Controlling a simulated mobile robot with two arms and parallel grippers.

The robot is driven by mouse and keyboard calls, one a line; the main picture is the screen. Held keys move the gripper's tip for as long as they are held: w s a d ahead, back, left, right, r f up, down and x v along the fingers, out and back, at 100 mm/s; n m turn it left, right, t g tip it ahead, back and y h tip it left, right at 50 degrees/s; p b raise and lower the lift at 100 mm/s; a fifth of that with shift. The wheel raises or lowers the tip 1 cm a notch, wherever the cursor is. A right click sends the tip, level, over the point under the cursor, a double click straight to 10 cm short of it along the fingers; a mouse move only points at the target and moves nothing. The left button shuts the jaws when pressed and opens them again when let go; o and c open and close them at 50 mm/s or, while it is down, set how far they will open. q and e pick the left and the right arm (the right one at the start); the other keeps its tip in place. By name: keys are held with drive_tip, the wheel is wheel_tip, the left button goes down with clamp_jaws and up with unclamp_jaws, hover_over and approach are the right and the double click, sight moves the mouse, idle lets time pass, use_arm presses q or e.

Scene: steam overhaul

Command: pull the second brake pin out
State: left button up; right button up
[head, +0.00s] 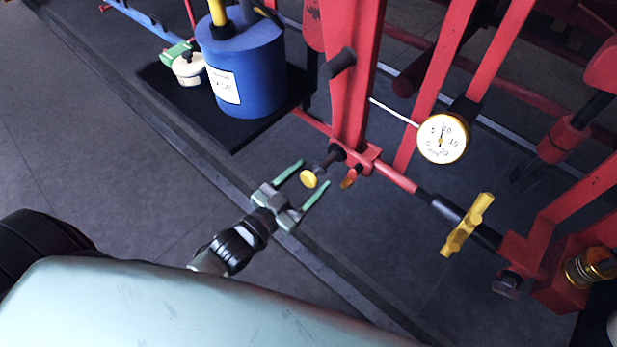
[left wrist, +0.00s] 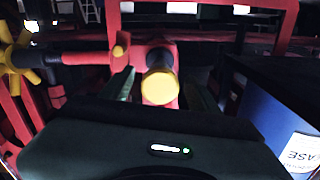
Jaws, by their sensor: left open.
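A brake pin with a round yellow knob (head: 308,179) and a dark shaft sticks out of the red bracket at the foot of a red upright. My left gripper (head: 315,173) is open, its two green fingers pointing at the bracket, one on each side of the knob in the picture. In the left wrist view the yellow knob (left wrist: 160,87) sits between the dark green fingers, with no grip on it visible. A smaller orange-yellow piece (head: 349,178) hangs beside the pin on the same bracket; it also shows in the left wrist view (left wrist: 118,50). My right gripper is not in view.
A yellow handwheel (head: 466,226) sits on the red and black rod to the right. A white dial gauge (head: 443,137) hangs above it. A blue canister (head: 245,72) stands on a black mat (head: 170,83) at the upper left. Dark floor around my gripper is clear.

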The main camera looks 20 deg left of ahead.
use_arm(q)
drive_tip(key=b+v, duration=0.1)
drive_tip(key=v, duration=0.7)
idle(0.4)
drive_tip(key=s+a+f+n+g+y, duration=0.1)
drive_tip(key=s+a+f+g+y, duration=0.15)
drive_tip(key=f, duration=0.85)
drive_tip(key=s+a+f+n+g+y, duration=0.1)
drive_tip(key=s+f+g, duration=0.2)
drive_tip(key=f, duration=0.7)
drive_tip(key=s+a+f+n+g+y, duration=0.1)
drive_tip(key=s+a+f+g, duration=0.15)
drive_tip(key=f, duration=0.85)
drive_tip(key=s+d+f+g+y, duration=0.1)
drive_tip(key=s+f+g, duration=0.3)
drive_tip(key=s+f, duration=0.4)
drive_tip(key=s+f+g, duration=0.4)
drive_tip(key=s+f, duration=0.4)
drive_tip(key=s, duration=0.6)
drive_tip(key=shift+d+y, duration=0.35)
drive_tip(key=shift+s+f, duration=0.1)
